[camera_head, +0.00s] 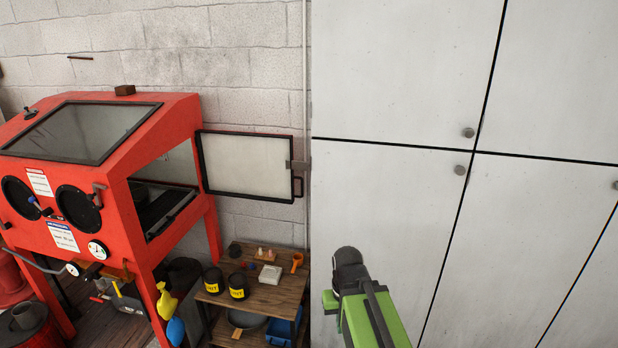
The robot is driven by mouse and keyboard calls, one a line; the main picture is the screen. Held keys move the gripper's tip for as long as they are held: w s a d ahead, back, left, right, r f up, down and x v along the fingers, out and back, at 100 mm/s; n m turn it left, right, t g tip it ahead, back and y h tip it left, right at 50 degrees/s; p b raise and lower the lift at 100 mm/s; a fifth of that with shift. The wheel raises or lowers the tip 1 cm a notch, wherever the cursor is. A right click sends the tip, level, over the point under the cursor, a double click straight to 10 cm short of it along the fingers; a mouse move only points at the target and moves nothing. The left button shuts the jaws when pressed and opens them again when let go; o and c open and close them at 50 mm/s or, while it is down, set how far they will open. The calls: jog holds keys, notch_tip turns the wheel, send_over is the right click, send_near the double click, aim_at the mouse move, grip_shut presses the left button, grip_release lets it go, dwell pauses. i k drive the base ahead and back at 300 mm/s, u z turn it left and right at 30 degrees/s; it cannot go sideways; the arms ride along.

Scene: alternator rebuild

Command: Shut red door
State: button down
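The red blast cabinet (150,155) stands at the left, with a sloped window and two round black glove ports. Its side door (246,166) stands wide open, swung out to the right near the block wall. I see its pale inner panel, black edging and a latch with a handle at its right edge. The cabinet's side opening (162,190) shows a dark interior. My green and black arm rises from the bottom, in front of the grey lockers. Its dark rounded end (350,263) is right of and below the door, apart from it in the picture. I cannot make out fingers.
A low wooden shelf (262,296) below the door holds two black tubs, an orange cup and small parts. Grey lockers (400,80) with round knobs fill the right side.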

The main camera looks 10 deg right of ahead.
aim_at(246, 165)
jog(key=u, duration=0.15)
jog(key=i, duration=0.95)
jog(key=z, duration=0.05)
